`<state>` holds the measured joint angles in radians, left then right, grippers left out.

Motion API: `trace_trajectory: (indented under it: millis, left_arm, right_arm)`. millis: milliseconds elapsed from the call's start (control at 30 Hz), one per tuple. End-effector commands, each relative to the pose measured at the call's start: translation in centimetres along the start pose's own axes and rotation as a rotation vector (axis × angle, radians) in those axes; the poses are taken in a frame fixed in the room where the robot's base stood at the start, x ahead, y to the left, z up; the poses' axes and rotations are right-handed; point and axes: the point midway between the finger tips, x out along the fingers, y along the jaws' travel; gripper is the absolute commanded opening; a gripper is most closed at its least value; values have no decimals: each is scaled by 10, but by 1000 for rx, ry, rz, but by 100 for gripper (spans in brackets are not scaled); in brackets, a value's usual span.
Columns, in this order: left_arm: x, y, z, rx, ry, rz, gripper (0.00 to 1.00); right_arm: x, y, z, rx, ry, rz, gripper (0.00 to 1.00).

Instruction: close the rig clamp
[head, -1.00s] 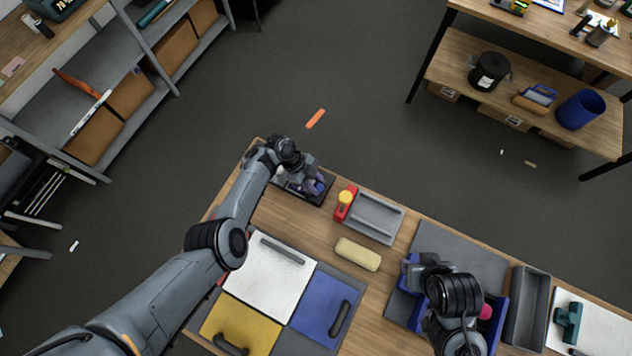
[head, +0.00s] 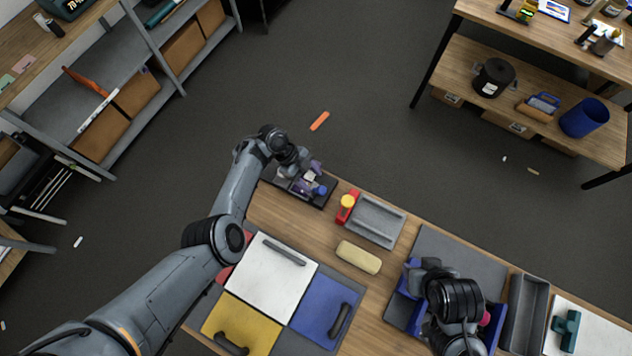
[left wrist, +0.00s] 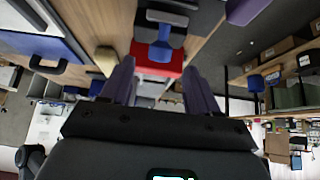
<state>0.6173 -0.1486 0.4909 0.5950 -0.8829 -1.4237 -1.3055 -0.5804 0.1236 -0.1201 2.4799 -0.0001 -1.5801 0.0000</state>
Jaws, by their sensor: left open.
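A small fixture with a dark base (head: 317,202) and a blue knob (head: 321,190) stands at the back left corner of the table; I take it to be the rig clamp. In the left wrist view its blue lever or knob (left wrist: 160,50) lies ahead, between the fingers in the picture. My left gripper (head: 306,178) is open at this fixture, with purple-grey fingers apart and nothing held (left wrist: 158,80). I cannot tell whether it touches the fixture. My right gripper (head: 425,280) is over the blue fixture at the right; its fingertips are hidden by its wrist.
A cream block (head: 358,257) lies in front. White (head: 268,279), yellow (head: 240,322) and blue (head: 325,312) panels with handles fill the front left. Wood between them is bare.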

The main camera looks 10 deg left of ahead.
Motion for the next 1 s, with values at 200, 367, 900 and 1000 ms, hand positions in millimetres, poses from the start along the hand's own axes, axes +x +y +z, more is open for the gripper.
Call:
trace_trajectory:
  millis: [200, 367, 900, 1000]
  left_arm:
    - [-37, -1, -1, 0, 0, -3, 60]
    - [-50, 0, 0, 0, 1, -1, 60]
    - [-55, 0, 0, -24, 0, 1, 60]
    - [-61, -2, 7, -133, -17, -5, 60]
  right_arm:
    - [-11, 1, -3, -1, 0, 1, 43]
    - [-14, 1, -4, -1, 0, 0, 43]
    - [-14, -1, -5, 6, 1, -5, 43]
    - [-14, -1, -5, 7, 2, -6, 43]
